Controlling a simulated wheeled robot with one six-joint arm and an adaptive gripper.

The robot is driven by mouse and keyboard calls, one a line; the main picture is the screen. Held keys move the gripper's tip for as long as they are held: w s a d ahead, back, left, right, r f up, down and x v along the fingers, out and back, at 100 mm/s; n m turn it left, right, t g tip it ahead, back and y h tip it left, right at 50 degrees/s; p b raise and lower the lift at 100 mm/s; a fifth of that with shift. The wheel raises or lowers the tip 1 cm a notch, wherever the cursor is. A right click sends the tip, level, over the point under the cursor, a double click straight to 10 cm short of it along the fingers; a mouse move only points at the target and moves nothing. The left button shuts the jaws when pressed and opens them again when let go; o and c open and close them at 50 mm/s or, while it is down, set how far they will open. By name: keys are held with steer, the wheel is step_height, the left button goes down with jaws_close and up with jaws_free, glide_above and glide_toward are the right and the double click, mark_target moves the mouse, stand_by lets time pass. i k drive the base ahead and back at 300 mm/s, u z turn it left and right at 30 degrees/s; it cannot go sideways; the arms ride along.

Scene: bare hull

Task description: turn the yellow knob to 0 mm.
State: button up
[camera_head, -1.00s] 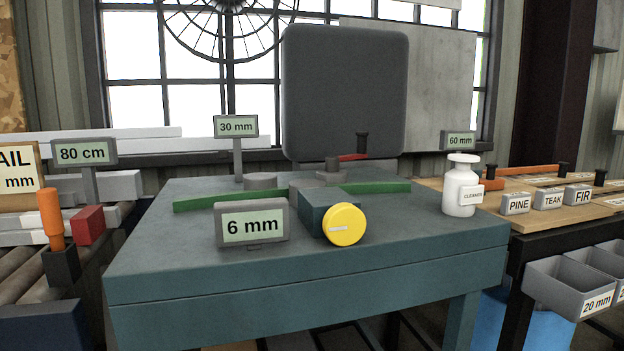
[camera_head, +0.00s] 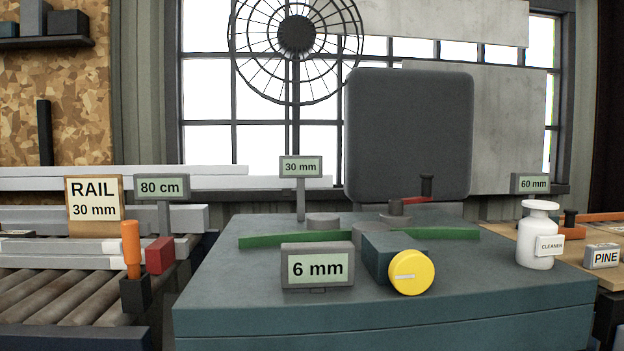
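The yellow knob (camera_head: 411,272) is a round dial on the front of a dark teal block (camera_head: 380,254) on the workbench. A pale mark lies nearly level across its face. Left of it, a grey display (camera_head: 318,267) reads 6 mm. My gripper is not in the head view, and nothing touches the knob.
The teal bench (camera_head: 240,308) has bare top around the knob. A white cleaner bottle (camera_head: 538,235) stands at its right. Green strips (camera_head: 295,239) and a large dark panel (camera_head: 408,135) are behind. A roller table with an orange handle (camera_head: 131,249) is at left.

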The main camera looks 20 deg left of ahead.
mark_target(411, 272)
steer(key=z, duration=1.05)
steer(key=k, duration=0.65)
steer(key=u, duration=1.35)
